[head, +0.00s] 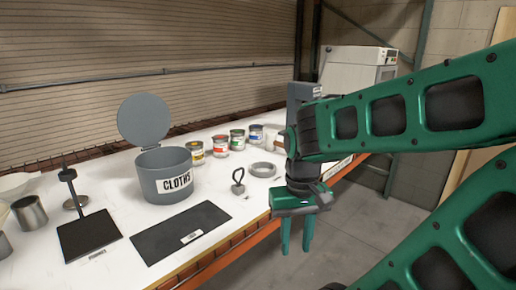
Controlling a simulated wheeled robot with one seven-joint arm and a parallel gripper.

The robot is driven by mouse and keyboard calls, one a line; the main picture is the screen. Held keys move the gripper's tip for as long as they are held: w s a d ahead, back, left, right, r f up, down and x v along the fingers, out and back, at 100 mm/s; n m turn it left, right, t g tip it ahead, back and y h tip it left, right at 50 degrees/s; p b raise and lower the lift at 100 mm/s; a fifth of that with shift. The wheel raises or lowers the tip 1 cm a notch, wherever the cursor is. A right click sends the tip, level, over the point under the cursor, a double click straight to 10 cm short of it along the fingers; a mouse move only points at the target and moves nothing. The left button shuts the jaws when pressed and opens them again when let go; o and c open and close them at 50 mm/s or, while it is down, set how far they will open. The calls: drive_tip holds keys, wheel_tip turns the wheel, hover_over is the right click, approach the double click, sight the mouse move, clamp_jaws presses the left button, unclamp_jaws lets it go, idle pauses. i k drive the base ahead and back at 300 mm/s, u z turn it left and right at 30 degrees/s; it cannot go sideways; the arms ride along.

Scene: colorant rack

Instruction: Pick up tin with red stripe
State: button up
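The tin with the red stripe (220,146) stands upright on the white table, in a row of small tins toward the back. It is between the yellow-striped tin (196,153) and the green-striped tin (237,139). My gripper (296,236) points down in front of the table's front edge, to the right of the tin and nearer to me. Its two green fingers are apart with nothing visible between them. The gripper is well away from the tin.
A blue-striped tin (256,135) continues the row. A grey ring (262,170) and a small dark looped item (238,183) lie in front. A grey bin marked CLOTHS (165,190), its lid raised, stands left. A black mat (182,233) lies at the table's front.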

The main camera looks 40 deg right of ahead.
sight(221, 149)
drive_tip(key=z, duration=1.05)
drive_tip(key=i, duration=1)
drive_tip(key=u, duration=0.05)
